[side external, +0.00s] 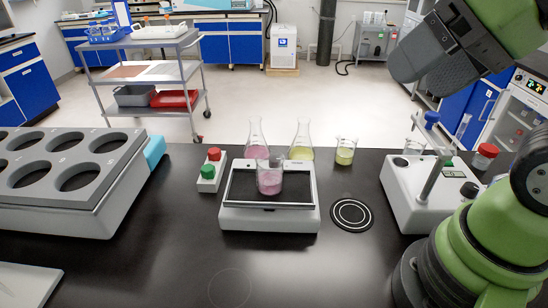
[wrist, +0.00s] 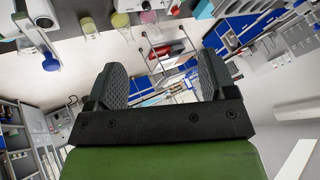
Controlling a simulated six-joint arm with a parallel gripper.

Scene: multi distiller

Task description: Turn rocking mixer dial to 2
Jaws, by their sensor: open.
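The rocking mixer (side external: 268,218) is a low white unit with a dark top tray, standing in the middle of the black bench. A beaker of pink liquid (side external: 270,182) stands on its tray. I cannot make out its dial or any number on it. My gripper (side external: 405,62) is raised high at the upper right, well away from the mixer and touching nothing. In the wrist view, its two dark ribbed fingers (wrist: 162,75) are spread apart with nothing between them.
Flasks of pink (side external: 256,145) and yellow liquid (side external: 301,145) stand behind the mixer. A white stirrer unit with a post (side external: 408,200) stands right, a grey block with round holes (side external: 60,205) left. The front bench is mostly clear.

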